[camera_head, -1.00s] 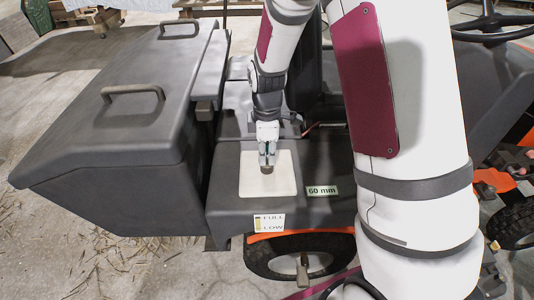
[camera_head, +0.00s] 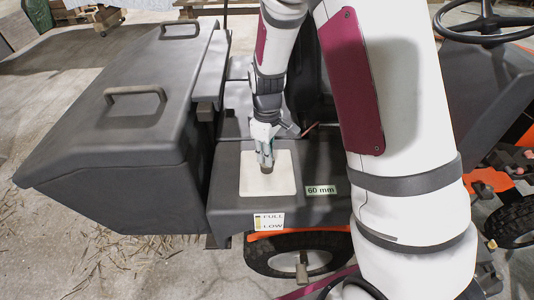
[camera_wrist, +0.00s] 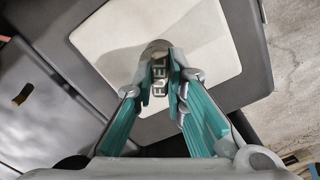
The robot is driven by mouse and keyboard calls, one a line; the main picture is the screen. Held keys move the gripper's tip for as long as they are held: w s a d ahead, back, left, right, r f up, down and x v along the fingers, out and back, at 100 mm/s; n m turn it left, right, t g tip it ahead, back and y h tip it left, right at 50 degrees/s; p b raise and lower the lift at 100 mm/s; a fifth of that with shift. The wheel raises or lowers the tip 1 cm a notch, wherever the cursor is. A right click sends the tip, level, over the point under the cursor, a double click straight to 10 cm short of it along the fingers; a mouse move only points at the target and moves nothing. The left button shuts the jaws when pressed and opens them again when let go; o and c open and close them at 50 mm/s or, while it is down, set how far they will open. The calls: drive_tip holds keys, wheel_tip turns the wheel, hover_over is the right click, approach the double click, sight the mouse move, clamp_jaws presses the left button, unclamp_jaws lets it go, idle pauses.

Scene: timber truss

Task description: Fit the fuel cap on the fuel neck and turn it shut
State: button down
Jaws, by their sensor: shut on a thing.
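The dark fuel cap (camera_head: 267,168), a small round piece lettered FUEL, sits between the fingers of my gripper (camera_head: 265,158). In the wrist view, the lettered cap (camera_wrist: 158,76) shows between the teal-padded fingertips of my gripper (camera_wrist: 162,84), which are shut on it. The cap is over the pale square plate (camera_head: 252,184) on the dark machine body. The fuel neck is not visible; the cap and fingers hide whatever lies beneath. I cannot tell whether the cap touches or sits on the neck.
A large dark grey box (camera_head: 110,130) with two handles stands left of the plate. A "60 mm" label (camera_head: 321,190) and a FULL/LOW sticker (camera_head: 269,222) are nearby. A wheel (camera_head: 290,255) is below. A steering wheel (camera_head: 486,22) is at upper right.

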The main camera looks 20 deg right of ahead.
drive_tip(key=m+p, duration=0.1)
drive_tip(key=m, duration=0.3)
drive_tip(key=shift+r, duration=0.1)
drive_tip(key=shift+m, duration=0.8)
drive_tip(key=shift+p, duration=0.35)
drive_tip(key=shift+m+p, duration=0.35)
drive_tip(key=shift+m, duration=0.75)
drive_tip(key=c, duration=1.2)
unclamp_jaws()
drive_tip(key=shift+r+p, duration=2.05)
drive_tip(key=shift+r, duration=0.85)
